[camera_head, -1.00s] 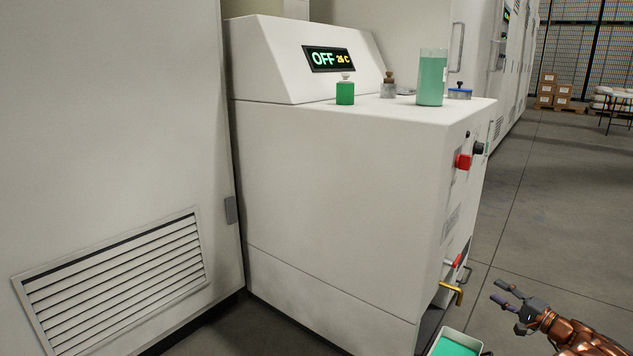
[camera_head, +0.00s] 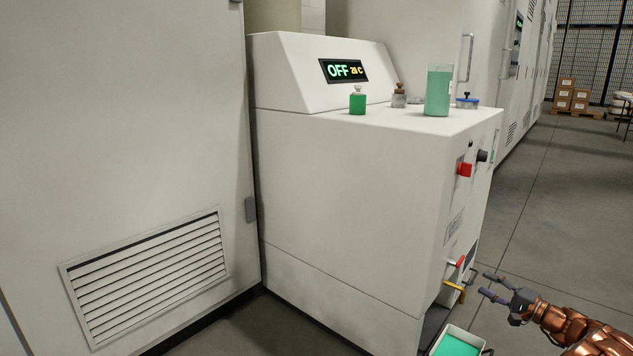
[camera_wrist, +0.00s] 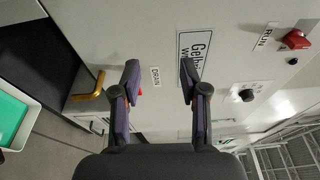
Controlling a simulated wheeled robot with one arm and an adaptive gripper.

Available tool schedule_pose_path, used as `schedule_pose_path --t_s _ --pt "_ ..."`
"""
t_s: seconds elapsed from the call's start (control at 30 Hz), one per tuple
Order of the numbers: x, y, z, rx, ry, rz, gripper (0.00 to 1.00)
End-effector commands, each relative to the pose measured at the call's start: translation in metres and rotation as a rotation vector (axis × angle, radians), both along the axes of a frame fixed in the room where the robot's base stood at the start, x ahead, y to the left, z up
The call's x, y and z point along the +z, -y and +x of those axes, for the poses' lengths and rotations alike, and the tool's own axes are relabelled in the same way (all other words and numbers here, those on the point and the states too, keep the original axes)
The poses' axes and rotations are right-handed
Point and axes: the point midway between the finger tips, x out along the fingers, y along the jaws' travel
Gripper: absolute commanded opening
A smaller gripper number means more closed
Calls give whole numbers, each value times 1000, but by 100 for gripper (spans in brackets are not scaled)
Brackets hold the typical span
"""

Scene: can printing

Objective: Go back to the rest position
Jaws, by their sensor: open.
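My gripper (camera_head: 484,283) is at the lower right of the head view, beside the right side panel of the white machine (camera_head: 350,180). Its fingers are spread and empty. In the wrist view my gripper (camera_wrist: 160,85) faces that panel, with nothing between the fingers. A red valve handle (camera_head: 457,262) and a brass spout (camera_head: 454,286) stick out near the fingertips. The spout (camera_wrist: 88,88) also shows in the wrist view, with a DRAIN label (camera_wrist: 155,77) near it. Whether the fingers touch anything is unclear.
A white tray of green liquid (camera_head: 456,345) sits low beneath the spout. A red knob (camera_head: 464,169) and a black knob (camera_head: 482,155) are higher on the panel. A beaker of green liquid (camera_head: 438,92) and small bottles stand on top. Open floor (camera_head: 570,200) lies to the right.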

Motion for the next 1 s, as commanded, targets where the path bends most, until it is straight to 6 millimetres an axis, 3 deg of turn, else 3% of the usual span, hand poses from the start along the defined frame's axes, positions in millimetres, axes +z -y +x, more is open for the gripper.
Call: schedule_pose_path --t_s 0.03,0.23,0.47,0.77,1.0 --pt "22 -15 3 27 0 6 44" --pt "91 -92 8 172 -35 21 44" --pt "171 -190 -9 362 -94 3 44" --pt "260 -300 -62 590 -186 -92 44" --pt "317 -369 -126 750 -266 -214 44"
